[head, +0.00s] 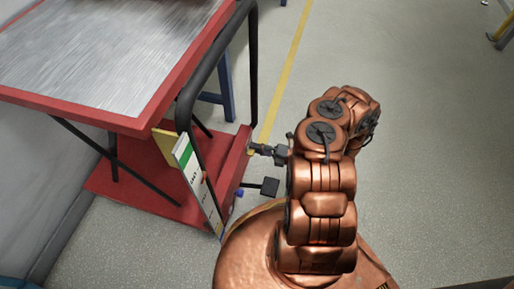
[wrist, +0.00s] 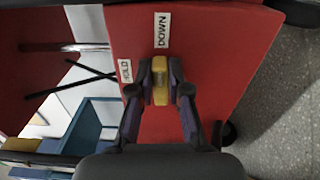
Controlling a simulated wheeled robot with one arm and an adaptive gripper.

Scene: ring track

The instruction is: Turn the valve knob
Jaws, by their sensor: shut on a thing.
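The valve knob (wrist: 160,92) is a small yellow piece on a red panel (wrist: 205,70) in the wrist view. My gripper (wrist: 160,82) has one finger on each side of it and is shut on it. In the head view, my gripper (head: 256,149) reaches the edge of the red cart base (head: 225,175) from the right. The knob is too small to make out clearly there.
A red-edged lift table (head: 95,65) with a metal top and a black handle (head: 188,105) stands at the left. A sign board (head: 195,175) leans by the handle. A black pedal (head: 268,187) sticks out below my gripper. Grey floor (head: 420,130) at the right is clear.

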